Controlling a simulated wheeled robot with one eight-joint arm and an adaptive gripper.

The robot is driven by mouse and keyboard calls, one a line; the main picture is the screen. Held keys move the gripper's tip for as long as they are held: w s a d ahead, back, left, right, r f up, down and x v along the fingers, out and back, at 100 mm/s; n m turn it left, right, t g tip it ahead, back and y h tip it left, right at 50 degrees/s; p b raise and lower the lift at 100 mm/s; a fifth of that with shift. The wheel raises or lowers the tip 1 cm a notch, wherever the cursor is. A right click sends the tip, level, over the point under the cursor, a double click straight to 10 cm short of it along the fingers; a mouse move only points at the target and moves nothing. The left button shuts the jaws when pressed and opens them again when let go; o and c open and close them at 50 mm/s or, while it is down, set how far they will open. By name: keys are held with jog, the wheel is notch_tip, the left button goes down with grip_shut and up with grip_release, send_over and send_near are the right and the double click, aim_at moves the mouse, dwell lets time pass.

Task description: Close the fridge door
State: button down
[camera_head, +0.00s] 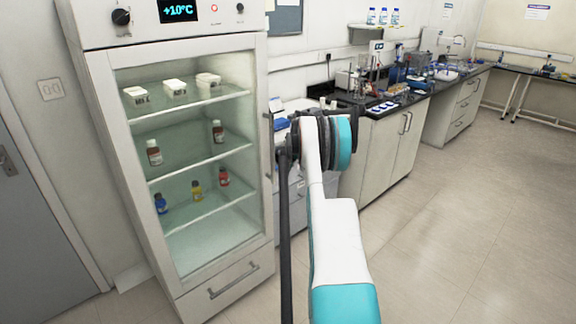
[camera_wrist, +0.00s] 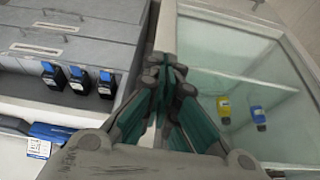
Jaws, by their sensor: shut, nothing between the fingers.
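The white fridge (camera_head: 91,20) stands at the left of the head view, with shelves of bottles and white boxes showing through its glass door (camera_head: 262,75). The door lies close to the cabinet front; I cannot tell whether it is flush. A dark handle (camera_head: 268,132) runs along its right edge. In the wrist view, my gripper (camera_wrist: 166,72) is shut and empty, its fingertips by the pale frame of the glass door (camera_wrist: 235,65). I cannot tell whether they touch it. In the head view, my arm hides the gripper.
A lab bench (camera_head: 380,157) with glassware runs along the back wall, right of the fridge. Open floor (camera_head: 470,230) lies to the right. A grey door (camera_head: 35,235) is at far left. Dark bottles with blue caps (camera_wrist: 79,79) show left of my gripper.

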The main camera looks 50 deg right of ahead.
jog(key=s+p+v, duration=0.1)
jog(key=p+v, duration=0.1)
jog(key=v, duration=0.8)
jog(key=shift+d+f+p, duration=0.2)
jog(key=shift+d+p, duration=0.1)
jog(key=shift+d, duration=0.3)
